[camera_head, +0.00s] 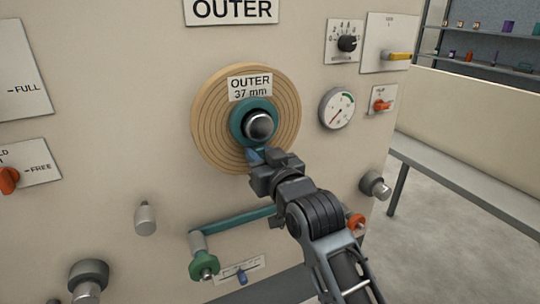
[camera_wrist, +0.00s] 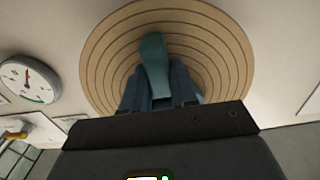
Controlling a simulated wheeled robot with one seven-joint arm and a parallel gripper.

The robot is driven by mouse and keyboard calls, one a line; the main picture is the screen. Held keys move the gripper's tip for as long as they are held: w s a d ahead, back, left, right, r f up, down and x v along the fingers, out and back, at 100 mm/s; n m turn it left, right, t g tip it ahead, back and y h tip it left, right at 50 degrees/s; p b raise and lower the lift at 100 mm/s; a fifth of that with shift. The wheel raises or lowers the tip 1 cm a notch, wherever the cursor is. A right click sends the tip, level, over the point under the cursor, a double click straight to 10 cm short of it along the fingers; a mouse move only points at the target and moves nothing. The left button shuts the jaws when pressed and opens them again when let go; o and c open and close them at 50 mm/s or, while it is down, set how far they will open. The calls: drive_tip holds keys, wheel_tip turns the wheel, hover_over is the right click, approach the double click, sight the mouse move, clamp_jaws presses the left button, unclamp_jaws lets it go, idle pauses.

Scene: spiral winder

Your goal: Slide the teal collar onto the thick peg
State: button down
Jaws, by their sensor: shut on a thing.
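The teal collar (camera_head: 239,117) shows as a ring around the rounded metal end of a thick peg (camera_head: 261,126), in the middle of a tan grooved disc (camera_head: 205,105) marked OUTER 37 mm. The peg's tip stands out through the ring. How far along the peg the collar sits, I cannot tell. My gripper (camera_head: 258,156) is at the collar's lower edge, shut on it. In the wrist view the blue fingers (camera_wrist: 158,88) close on a teal part of the collar (camera_wrist: 153,58) in front of the disc; the peg is hidden there.
A gauge (camera_head: 337,108) and a dial knob (camera_head: 347,43) are at the right. Below are a teal crank arm (camera_head: 235,229) with a green knob (camera_head: 204,266), and grey pegs at the left (camera_head: 145,219) and right (camera_head: 374,185). A bench (camera_head: 450,180) stands beyond the panel.

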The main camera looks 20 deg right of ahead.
drive_tip(key=shift+s, duration=0.5)
drive_tip(key=s+p, duration=0.2)
drive_tip(key=s, duration=1.4)
drive_tip(key=shift+s+r, duration=0.3)
drive_tip(key=shift+r, duration=0.15)
